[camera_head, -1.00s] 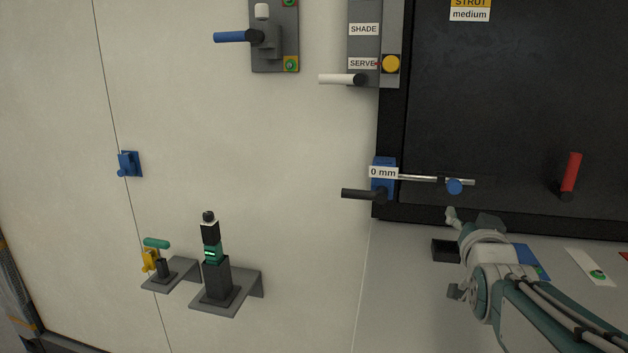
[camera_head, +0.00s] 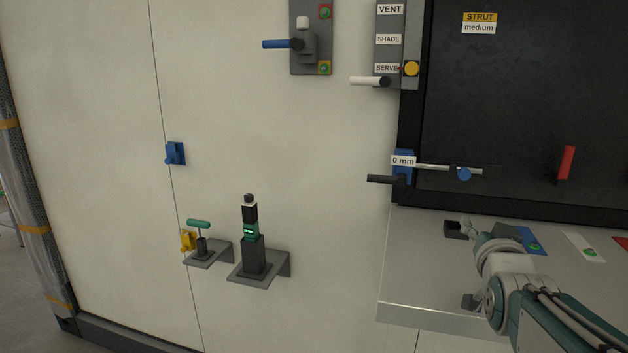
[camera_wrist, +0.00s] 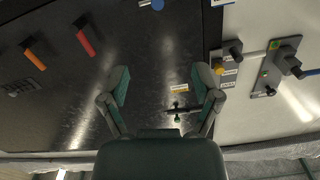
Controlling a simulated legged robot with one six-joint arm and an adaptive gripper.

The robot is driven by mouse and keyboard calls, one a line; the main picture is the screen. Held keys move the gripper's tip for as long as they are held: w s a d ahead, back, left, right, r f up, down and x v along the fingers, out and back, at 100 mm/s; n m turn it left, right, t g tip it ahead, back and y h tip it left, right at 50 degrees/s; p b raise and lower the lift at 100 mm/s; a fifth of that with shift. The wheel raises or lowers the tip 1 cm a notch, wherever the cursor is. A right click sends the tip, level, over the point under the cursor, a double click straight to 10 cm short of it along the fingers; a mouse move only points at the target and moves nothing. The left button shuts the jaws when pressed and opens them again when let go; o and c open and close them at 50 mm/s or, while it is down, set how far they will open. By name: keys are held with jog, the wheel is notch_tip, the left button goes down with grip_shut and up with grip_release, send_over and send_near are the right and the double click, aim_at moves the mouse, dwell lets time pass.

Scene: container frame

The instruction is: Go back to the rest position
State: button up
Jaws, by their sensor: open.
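My gripper (camera_head: 462,265) is at the lower right of the head view, in front of the grey shelf (camera_head: 400,309) under the dark panel. In the wrist view my gripper (camera_wrist: 161,97) shows two separate fingers with a wide gap. Nothing is held between them. The dark panel (camera_wrist: 150,55) with a small yellow-and-white label (camera_wrist: 179,90) lies beyond the fingers.
The shelf bears a blue card (camera_head: 530,243) and a white card (camera_head: 584,246). A black handle (camera_head: 383,179), a red handle (camera_head: 566,162) and a blue-handled switch (camera_head: 279,44) stick out. Wall brackets hold a black device (camera_head: 252,250) and a green T-handle (camera_head: 199,223). The floor at far left is clear.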

jog(key=s+a+f+n+g+y, duration=0.2)
jog(key=s+a+f+g, duration=0.3)
jog(key=s+f, duration=0.3)
jog(key=s+a+f+n+g+y, duration=0.3)
jog(key=s+a+f+g, duration=0.3)
jog(key=s, duration=0.8)
notch_tip(320, 180, down, 2)
jog(key=shift+a+f+g, duration=0.25)
jog(key=shift+a+g, duration=0.05)
jog(key=shift+a, duration=0.75)
jog(key=shift+c, duration=0.4)
